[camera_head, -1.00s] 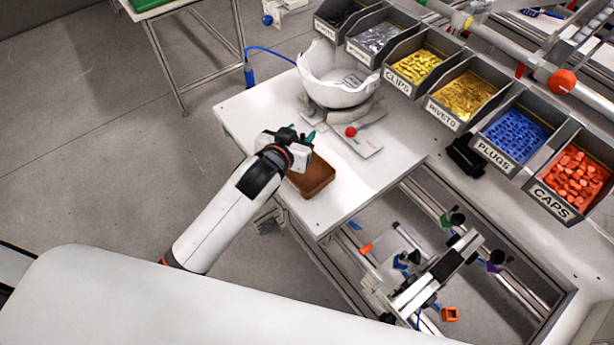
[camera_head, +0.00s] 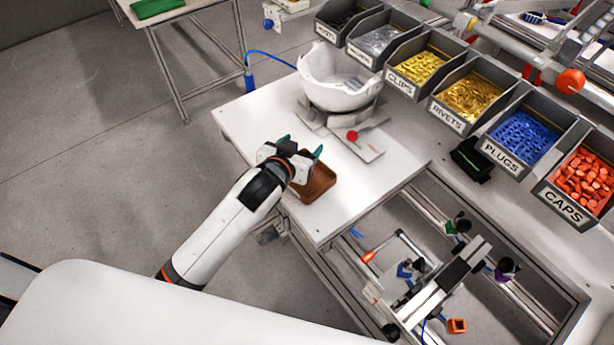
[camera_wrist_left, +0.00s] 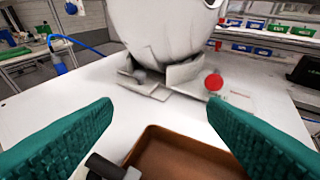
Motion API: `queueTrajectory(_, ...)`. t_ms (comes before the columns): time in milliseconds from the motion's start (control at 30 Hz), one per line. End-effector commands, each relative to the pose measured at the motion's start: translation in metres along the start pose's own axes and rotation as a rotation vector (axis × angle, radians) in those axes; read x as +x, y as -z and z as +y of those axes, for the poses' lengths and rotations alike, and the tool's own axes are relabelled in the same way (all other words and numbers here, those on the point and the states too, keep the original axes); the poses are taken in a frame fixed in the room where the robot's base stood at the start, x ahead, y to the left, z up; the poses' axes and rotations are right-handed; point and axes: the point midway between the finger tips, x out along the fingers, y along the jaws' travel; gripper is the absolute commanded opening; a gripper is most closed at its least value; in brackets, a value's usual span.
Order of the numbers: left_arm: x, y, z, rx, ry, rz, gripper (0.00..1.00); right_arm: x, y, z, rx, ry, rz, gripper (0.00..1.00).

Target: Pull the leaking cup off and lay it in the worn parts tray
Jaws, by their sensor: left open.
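My left gripper (camera_head: 301,148) is open and empty, above the white table beside the brown tray. Its teal fingers are spread wide in the left wrist view (camera_wrist_left: 162,110). The brown tray (camera_head: 319,187), possibly the worn parts tray, has no label that I can read. It also shows in the left wrist view (camera_wrist_left: 150,133), low between the fingers; the part of its inside that shows looks empty. A short dark cylinder (camera_wrist_left: 103,166) with a grey end shows there near the tray's left edge; I cannot tell what it is. I cannot pick out the leaking cup. My right gripper is not in view.
A white helmet shell (camera_head: 340,95) sits on a grey stand; a lever with a red ball (camera_head: 352,135) is near it. Labelled bins, such as the caps bin (camera_head: 566,210), line the back. A metal fixture (camera_head: 440,285) with coloured parts stands at lower right.

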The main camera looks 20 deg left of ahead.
Motion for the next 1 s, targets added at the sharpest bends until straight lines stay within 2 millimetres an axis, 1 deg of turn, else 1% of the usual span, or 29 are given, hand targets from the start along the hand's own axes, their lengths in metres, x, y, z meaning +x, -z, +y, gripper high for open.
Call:
queueTrajectory(67,-0.003,0.001,0.000,0.000,0.000,0.000,0.67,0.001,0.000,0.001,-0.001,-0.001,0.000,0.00)
queueTrajectory(167,-0.014,0.002,0.000,0.000,0.000,0.001,0.67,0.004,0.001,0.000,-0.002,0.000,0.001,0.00)
queueTrajectory(267,-0.031,0.003,0.000,0.000,0.001,0.001,0.67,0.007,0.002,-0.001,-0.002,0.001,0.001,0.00)
queueTrajectory(500,-0.082,0.003,0.000,0.000,0.002,0.000,0.67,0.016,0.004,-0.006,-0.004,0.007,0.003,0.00)
queueTrajectory(600,-0.099,0.002,0.000,0.001,0.001,0.000,0.67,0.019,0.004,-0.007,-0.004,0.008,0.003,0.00)
queueTrajectory(700,-0.111,0.002,0.000,0.000,0.000,0.001,0.67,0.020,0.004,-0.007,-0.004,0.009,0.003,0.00)
queueTrajectory(800,-0.117,0.001,0.000,0.000,0.000,0.000,0.67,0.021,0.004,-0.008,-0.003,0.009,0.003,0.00)
queueTrajectory(1000,-0.120,0.000,0.000,0.001,0.000,0.000,0.67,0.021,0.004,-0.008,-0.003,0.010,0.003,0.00)
